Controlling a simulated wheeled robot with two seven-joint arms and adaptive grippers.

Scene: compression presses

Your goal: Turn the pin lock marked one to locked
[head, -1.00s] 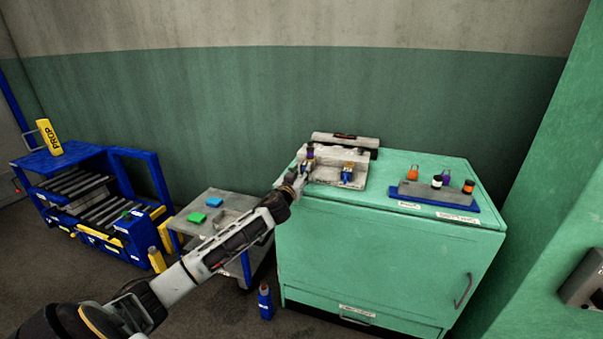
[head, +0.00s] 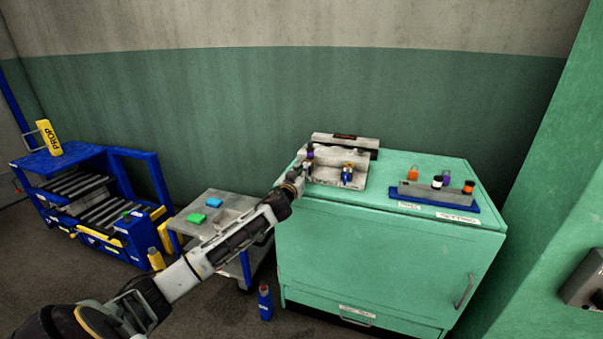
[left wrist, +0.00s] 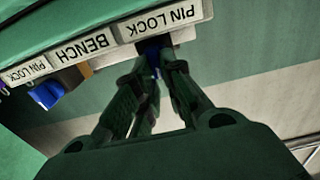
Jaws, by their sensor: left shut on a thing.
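The pin lock fixture (head: 330,183) is a pale grey block on top of the green cabinet. Its right pin lock (head: 347,174) has a blue and brass knob and is free. My left gripper (head: 306,169) is at the left pin lock, whose dark purple top (head: 310,153) shows above the fingers. In the left wrist view, my left gripper (left wrist: 157,70) is shut on a blue knob (left wrist: 152,56) under a PIN LOCK plate (left wrist: 152,20). The fingers hide most of it. The other blue knob (left wrist: 46,95) is at the left. Lock numbers are not legible. My right gripper is not in view.
A grey cart (head: 215,212) with a blue and a green block stands left, beside a blue roller rack (head: 85,205). A blue bottle (head: 265,302) stands on the floor.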

